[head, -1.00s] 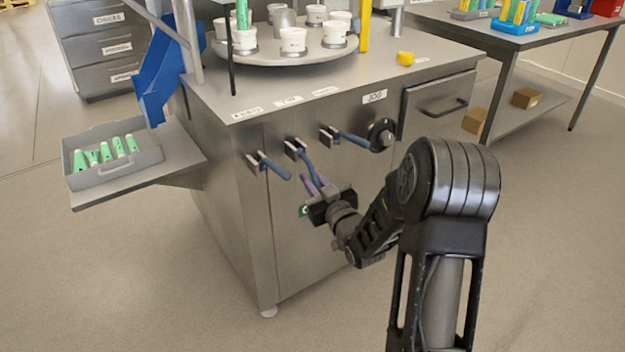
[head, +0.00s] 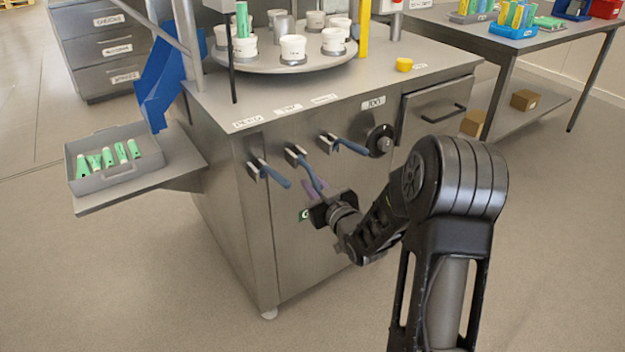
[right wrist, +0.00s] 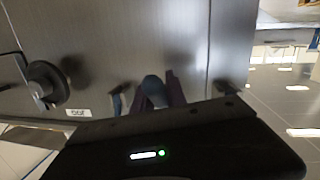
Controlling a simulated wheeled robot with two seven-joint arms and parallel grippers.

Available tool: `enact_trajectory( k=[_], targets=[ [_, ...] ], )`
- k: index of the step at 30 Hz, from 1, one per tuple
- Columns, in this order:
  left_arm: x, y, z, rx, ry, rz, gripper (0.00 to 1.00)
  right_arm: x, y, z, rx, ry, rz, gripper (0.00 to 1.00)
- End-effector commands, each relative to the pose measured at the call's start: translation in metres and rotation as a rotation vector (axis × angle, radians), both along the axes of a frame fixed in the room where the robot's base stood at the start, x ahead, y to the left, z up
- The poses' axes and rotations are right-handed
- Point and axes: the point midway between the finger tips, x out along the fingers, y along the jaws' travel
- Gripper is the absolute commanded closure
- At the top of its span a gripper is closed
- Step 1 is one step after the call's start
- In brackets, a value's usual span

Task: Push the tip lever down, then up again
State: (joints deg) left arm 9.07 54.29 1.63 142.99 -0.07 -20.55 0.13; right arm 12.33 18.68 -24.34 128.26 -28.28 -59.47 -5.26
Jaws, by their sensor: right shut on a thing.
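Three levers with blue handles stick out of the steel cabinet front, each below a small label. The label above the middle lever (head: 306,168) is too blurred to read surely. The middle lever slopes down more steeply than the left lever (head: 273,174) and the right lever (head: 346,144). My right gripper (head: 317,190) is at the low end of the middle lever, its purple fingers shut on the handle. In the right wrist view the blue handle end (right wrist: 152,86) shows between the purple fingers (right wrist: 153,96). My left gripper is not in view.
A black round knob (head: 380,140) sits right of the levers. A grey tray (head: 112,176) of green tubes rests on a side shelf at left. The floor in front is clear.

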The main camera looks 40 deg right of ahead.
Motion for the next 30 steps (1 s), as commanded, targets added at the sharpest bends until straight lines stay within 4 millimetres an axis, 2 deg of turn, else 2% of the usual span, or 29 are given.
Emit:
enact_trajectory(
  k=[1, 18, 24, 30],
  targets=[
    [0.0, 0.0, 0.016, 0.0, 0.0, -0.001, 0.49, -0.002, 0.0, 0.01, 0.002, 0.028, -0.001, 1.0],
    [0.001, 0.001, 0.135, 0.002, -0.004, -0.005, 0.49, -0.016, 0.001, 0.048, 0.011, 0.521, 0.001, 1.0],
    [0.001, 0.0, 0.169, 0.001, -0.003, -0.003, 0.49, -0.016, 0.001, 0.058, 0.013, 0.701, 0.002, 1.0],
    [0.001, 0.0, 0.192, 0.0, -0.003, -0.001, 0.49, -0.016, 0.001, 0.065, 0.016, 0.84, 0.0, 1.0]
  ],
)
